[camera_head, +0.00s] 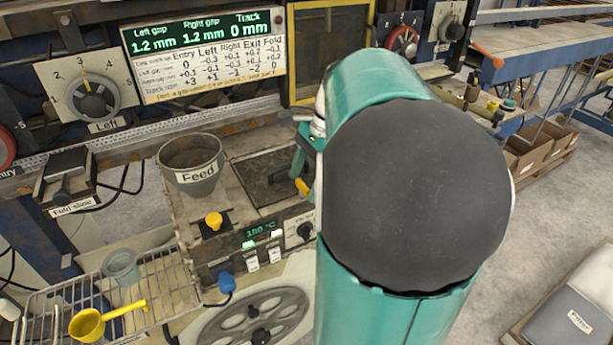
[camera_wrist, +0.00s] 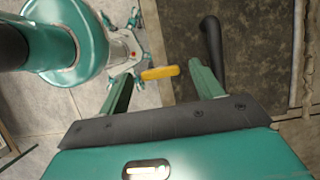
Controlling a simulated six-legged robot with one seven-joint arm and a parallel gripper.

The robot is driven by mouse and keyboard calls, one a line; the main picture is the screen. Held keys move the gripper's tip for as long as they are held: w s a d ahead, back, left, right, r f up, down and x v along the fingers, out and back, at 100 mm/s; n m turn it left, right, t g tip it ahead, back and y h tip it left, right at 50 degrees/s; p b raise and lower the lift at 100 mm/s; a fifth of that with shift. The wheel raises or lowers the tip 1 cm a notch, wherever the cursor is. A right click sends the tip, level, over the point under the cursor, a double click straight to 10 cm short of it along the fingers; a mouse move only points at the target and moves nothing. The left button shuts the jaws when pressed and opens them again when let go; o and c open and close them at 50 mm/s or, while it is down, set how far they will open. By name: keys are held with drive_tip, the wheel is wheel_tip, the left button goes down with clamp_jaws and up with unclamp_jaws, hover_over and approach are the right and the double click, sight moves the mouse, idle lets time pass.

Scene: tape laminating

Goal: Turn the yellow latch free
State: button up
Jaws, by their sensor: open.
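The yellow latch (camera_wrist: 160,73) is a short, rounded yellow bar in the wrist view. It lies across the gap between the two green fingers of my gripper (camera_wrist: 160,84), nearer the left finger. The fingers stand wide apart; whether either touches the latch I cannot tell. In the head view a small yellow piece (camera_head: 303,187), which looks like the same latch, shows at the left edge of my arm beside the dark hatch plate (camera_head: 270,177). My arm hides most of that area and most of the gripper there.
A dark curved bar (camera_wrist: 211,45) rises close by the right finger. The grey Feed cup (camera_head: 190,165) and a yellow knob (camera_head: 213,221) stand left of the hatch. A wire rack (camera_head: 160,305) holds a yellow ladle (camera_head: 88,325) and a grey cup (camera_head: 121,267).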

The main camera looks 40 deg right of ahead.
drive_tip(key=c, duration=1)
drive_tip(key=shift+n, duration=0.3)
drive_tip(key=n, duration=0.1)
drive_tip(key=n+g, duration=0.1)
drive_tip(key=n, duration=0.2)
drive_tip(key=shift+w+g, duration=0.25)
drive_tip(key=shift+g, duration=0.15)
drive_tip(key=n, duration=0.2)
drive_tip(key=n+g, duration=0.1)
drive_tip(key=n, duration=0.1)
drive_tip(key=shift+w+n+g, duration=0.15)
drive_tip(key=shift+n+g, duration=0.15)
drive_tip(key=n, duration=0.2)
drive_tip(key=n+g+h, duration=0.1)
drive_tip(key=n, duration=0.1)
drive_tip(key=shift+w+a+r+n+h, duration=0.1)
drive_tip(key=shift+w+a+n+h, duration=0.05)
drive_tip(key=shift+n+h, duration=0.15)
drive_tip(key=shift+a+n+g+h, duration=0.1)
drive_tip(key=shift+n+g+h, duration=0.5)
drive_tip(key=shift+n, duration=1.4)
